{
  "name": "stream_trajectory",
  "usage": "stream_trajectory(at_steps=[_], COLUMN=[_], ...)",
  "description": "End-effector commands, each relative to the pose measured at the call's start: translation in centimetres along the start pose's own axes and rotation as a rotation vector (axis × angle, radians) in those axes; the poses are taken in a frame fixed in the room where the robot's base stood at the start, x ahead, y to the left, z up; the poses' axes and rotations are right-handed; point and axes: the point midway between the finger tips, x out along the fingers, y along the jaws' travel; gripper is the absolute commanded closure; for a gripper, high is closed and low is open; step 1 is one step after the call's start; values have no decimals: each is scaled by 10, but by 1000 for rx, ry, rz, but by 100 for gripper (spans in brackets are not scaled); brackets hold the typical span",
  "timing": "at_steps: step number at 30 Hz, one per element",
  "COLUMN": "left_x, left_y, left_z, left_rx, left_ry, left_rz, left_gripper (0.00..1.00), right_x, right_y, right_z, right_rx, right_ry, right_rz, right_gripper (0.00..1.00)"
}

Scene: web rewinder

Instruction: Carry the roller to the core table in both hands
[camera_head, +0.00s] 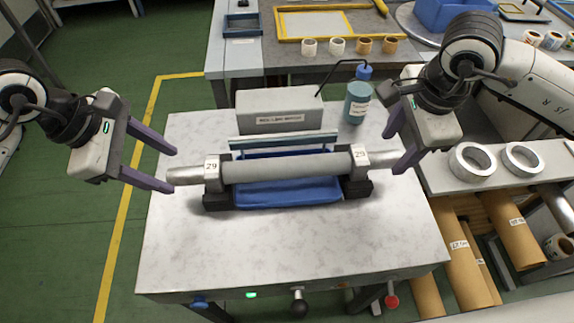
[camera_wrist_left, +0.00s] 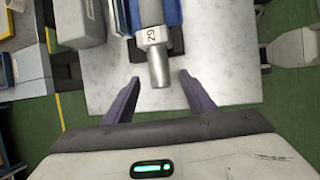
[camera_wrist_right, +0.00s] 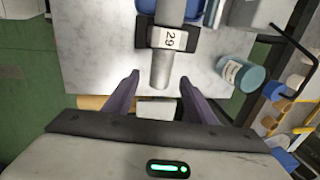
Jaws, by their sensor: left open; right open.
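The grey roller (camera_head: 285,168) lies level across two black cradles on a white marble-topped table (camera_head: 180,240), with a "29" label near each end. My left gripper (camera_head: 174,170) is open at the roller's left end. In the left wrist view that bare metal end (camera_wrist_left: 159,70) points in between the open fingers (camera_wrist_left: 158,88). My right gripper (camera_head: 394,150) is open at the right end. In the right wrist view the right end (camera_wrist_right: 161,70) points in between its open fingers (camera_wrist_right: 159,85). Neither gripper touches the roller visibly. I cannot tell which table is the core table.
A blue tray (camera_head: 290,196) lies under the roller. A grey box (camera_head: 279,110) and a teal bottle (camera_head: 357,104) stand behind it. A bench (camera_head: 225,62) with small rolls is at the back. Tape rings (camera_head: 471,162) sit on a shelf at right. Green floor is free at left.

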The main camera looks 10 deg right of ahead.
Motion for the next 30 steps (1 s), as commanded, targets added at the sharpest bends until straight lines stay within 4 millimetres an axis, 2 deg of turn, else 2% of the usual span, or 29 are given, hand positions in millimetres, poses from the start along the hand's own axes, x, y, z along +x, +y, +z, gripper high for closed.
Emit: stream_trajectory(at_steps=[3,9,20,28,30], left_x=[19,36,39,39,39], left_y=[-1,0,0,0,0], left_z=[1,1,0,0,0], left_rx=[0,0,1,1,1], left_ry=[-2,-1,0,0,0], left_rz=[-3,0,0,1,1], left_gripper=[49,49,51,96,100], right_x=[19,36,39,39,39], right_y=[1,0,0,0,0], right_z=[0,0,0,0,0], right_rx=[0,0,-1,-1,-1], right_ry=[-1,-1,0,0,0], right_rz=[2,0,-1,-1,-1], right_gripper=[49,49,51,96,100])
